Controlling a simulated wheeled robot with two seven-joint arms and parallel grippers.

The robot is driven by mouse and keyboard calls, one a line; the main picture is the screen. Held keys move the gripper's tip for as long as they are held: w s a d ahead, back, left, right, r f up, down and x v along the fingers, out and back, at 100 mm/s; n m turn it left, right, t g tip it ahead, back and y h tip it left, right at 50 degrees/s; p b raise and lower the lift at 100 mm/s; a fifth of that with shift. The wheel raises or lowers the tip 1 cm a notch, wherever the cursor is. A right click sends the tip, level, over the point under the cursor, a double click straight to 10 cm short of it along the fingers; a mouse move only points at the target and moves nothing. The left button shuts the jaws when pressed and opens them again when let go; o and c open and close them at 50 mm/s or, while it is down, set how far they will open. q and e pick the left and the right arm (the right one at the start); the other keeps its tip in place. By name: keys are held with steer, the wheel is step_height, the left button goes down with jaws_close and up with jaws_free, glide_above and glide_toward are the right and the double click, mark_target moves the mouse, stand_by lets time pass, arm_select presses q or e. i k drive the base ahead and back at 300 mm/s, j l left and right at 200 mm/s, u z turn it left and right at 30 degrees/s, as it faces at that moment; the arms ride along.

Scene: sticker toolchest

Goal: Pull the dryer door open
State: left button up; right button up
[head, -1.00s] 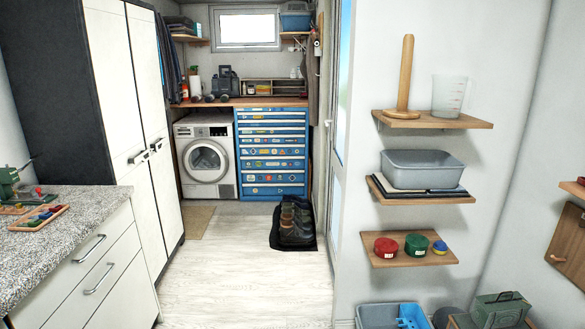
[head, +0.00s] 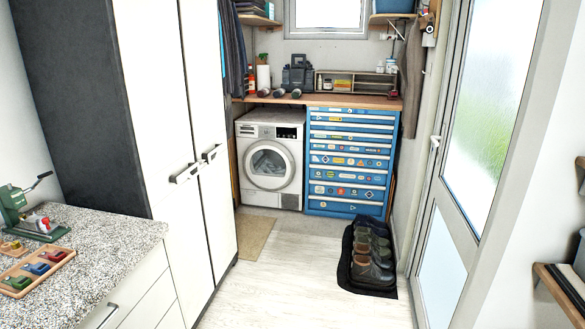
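The dryer (head: 269,158) is a white front-loading machine at the back of the room, under a wooden counter and left of a blue tool chest. Its round door (head: 269,165) has a dark glass centre and a pale ring, and it looks shut. Neither of my grippers shows in the head view.
The blue sticker-covered tool chest (head: 349,163) stands right of the dryer. Shoes on a black mat (head: 364,258) lie on the floor at right. A tall white cabinet (head: 185,130) and a speckled counter (head: 110,236) line the left. The pale floor (head: 285,285) between is clear.

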mark_target(267, 182)
steer(key=i, duration=1.15)
steer(key=i+j+z, duration=0.15)
steer(key=i, duration=1)
